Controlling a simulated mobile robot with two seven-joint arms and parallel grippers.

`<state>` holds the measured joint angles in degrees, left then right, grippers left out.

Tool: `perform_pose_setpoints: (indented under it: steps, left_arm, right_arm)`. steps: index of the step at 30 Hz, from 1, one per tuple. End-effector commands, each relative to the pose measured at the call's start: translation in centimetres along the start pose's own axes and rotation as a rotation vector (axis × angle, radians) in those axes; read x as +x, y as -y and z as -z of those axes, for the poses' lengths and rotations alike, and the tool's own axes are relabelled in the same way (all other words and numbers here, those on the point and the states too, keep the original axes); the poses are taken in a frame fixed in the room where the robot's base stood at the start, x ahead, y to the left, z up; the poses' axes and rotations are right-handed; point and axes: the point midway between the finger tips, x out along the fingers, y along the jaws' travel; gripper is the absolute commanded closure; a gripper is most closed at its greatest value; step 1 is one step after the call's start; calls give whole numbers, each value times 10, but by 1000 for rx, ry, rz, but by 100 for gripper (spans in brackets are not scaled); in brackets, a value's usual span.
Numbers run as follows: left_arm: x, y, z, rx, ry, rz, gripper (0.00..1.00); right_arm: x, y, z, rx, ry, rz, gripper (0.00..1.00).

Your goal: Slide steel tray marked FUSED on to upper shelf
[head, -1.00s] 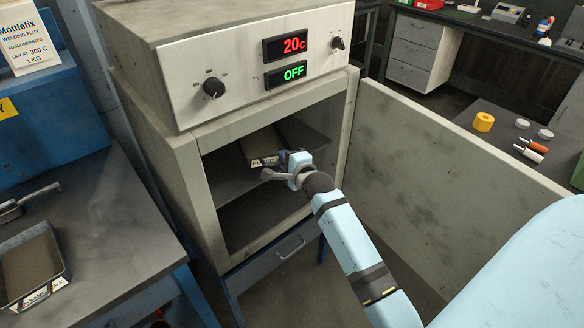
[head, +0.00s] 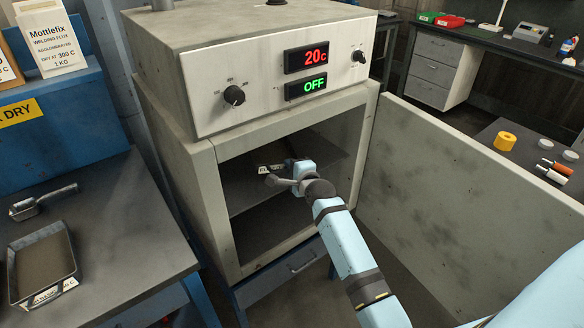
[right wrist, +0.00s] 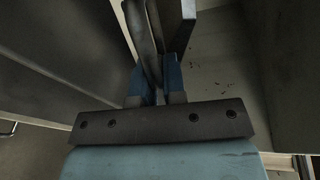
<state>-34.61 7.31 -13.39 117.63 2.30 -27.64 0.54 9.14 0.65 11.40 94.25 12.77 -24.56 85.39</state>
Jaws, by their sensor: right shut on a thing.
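My right gripper (head: 290,174) is inside the oven's open front, shut on the near end of a steel tray. The tray's white label (head: 268,169) shows left of the fingers; only its first letters, like "FU", can be read. The rest of the tray is dark and mostly hidden by the gripper. It is at the level of the upper shelf (head: 248,195); whether it rests fully on it I cannot tell. In the right wrist view the blue fingers (right wrist: 157,82) close on a thin dark edge of the tray (right wrist: 145,45). My left gripper is not in view.
The oven (head: 190,170) reads 20c and OFF. Its door (head: 460,180) stands open to the right, close to my arm. A second tray (head: 72,262) and a scoop (head: 35,204) are on the left bench. The space below the upper shelf looks empty.

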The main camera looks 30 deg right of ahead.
Motion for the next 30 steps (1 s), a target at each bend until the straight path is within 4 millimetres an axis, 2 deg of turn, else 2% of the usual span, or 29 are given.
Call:
perform_pose_setpoints:
  steps: [16,17,18,21,30]
  left_arm:
    - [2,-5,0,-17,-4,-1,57]
    - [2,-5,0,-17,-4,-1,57]
    - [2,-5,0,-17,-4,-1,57]
    - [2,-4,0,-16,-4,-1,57]
    - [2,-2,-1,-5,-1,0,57]
  right_arm:
    - [1,-5,1,1,1,4,100]
    - [1,-5,1,1,1,4,86]
    - [1,-4,1,1,1,4,77]
    - [1,-5,1,1,0,3,59]
    - [0,-8,1,0,0,-3,59]
